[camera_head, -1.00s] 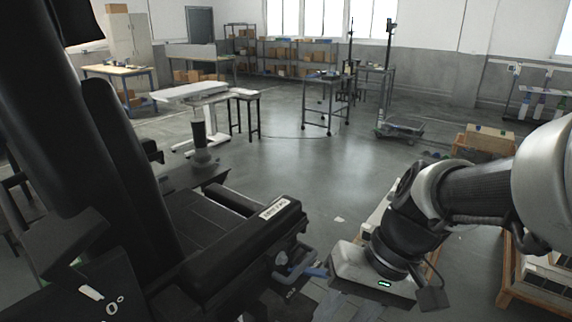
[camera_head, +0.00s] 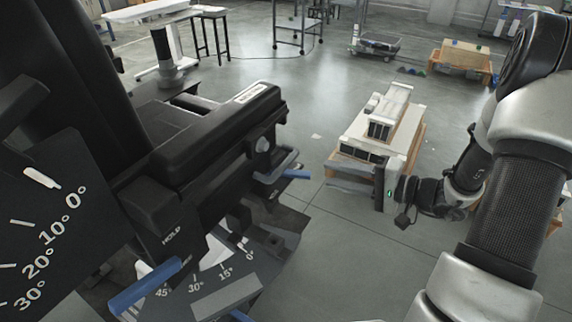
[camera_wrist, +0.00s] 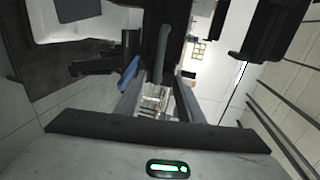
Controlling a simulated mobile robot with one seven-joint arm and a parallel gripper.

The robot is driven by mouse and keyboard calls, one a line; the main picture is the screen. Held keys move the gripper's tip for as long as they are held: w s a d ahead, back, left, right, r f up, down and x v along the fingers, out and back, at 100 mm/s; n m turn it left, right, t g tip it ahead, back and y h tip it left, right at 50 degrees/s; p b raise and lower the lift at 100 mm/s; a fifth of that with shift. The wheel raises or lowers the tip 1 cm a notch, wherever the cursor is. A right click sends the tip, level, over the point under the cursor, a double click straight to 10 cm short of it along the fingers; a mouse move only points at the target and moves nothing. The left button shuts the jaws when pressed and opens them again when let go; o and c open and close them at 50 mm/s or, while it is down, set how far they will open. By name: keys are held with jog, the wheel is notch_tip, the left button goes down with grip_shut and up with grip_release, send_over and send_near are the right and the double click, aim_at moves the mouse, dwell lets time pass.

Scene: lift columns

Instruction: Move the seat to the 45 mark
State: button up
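The black seat (camera_head: 175,125) fills the left of the head view. A blue handle (camera_head: 145,288) sits beside a black block lettered HOLD (camera_head: 170,238). Another blue lever (camera_head: 290,174) sticks out under the armrest. My gripper (camera_head: 328,176) is right of that lever, fingers pointing left, apart and empty. In the wrist view my gripper's fingers (camera_wrist: 158,92) are spread, with a blue lever (camera_wrist: 128,75) ahead of them, apparently untouched.
A larger dark dial (camera_head: 55,235) with marks from 0 to 30 stands at the left. A low pallet with boxes (camera_head: 385,125) lies behind my gripper. A wheeled trolley (camera_head: 375,45) and a wooden crate (camera_head: 462,58) are farther back.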

aim_at(288, 165)
jog(key=x, duration=1.5)
jog(key=shift+a+f, duration=0.1)
jog(key=shift+c, duration=0.4)
grip_shut()
